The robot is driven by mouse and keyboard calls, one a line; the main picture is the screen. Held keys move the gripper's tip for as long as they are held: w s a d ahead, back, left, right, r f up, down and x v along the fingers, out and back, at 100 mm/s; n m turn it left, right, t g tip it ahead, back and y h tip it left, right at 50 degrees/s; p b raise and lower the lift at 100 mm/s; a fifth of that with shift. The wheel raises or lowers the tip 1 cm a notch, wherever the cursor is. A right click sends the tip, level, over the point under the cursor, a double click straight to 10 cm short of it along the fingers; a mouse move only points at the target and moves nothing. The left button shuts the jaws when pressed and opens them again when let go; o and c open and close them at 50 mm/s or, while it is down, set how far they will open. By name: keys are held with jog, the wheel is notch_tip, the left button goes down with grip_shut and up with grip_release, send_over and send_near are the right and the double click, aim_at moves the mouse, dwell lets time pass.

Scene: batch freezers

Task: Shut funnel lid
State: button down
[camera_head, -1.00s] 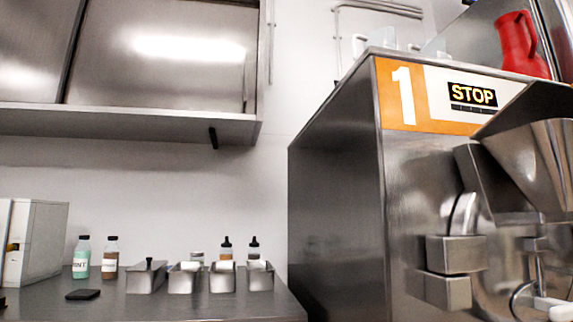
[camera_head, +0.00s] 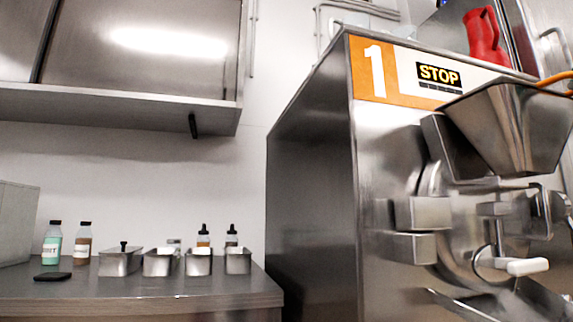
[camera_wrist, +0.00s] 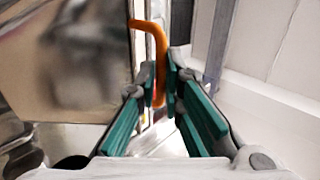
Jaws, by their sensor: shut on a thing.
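The steel funnel (camera_head: 515,130) sits on the front of machine 1 at the right of the head view. An orange bent handle (camera_head: 552,79) shows by its upper right rim, running to the picture edge. In the wrist view my gripper (camera_wrist: 161,88) is closed around an orange handle (camera_wrist: 156,40), which stands between its green-padded fingers and bends left at its top. A flat brownish metal surface lies left of the fingers; I cannot tell whether it is the lid. The lid plate is not clearly visible in the head view, and my gripper is outside it.
A red jug (camera_head: 485,38) stands on top of the machine (camera_head: 312,180). A white-handled lever (camera_head: 527,267) is below the funnel. At left, a counter (camera_head: 150,300) holds several steel containers and bottles. A pale wall is close on the right of the wrist view.

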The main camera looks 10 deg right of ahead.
jog(key=shift+w+f, duration=0.75)
jog(key=shift+w, duration=0.2)
jog(key=c, duration=1.7)
grip_release()
jog(key=shift+w+f+g, duration=0.1)
jog(key=shift+g, duration=0.2)
jog(key=shift+s+d+f, duration=0.1)
jog(key=shift+s+f, duration=0.15)
jog(key=shift+s, duration=0.25)
jog(key=v, duration=1.1)
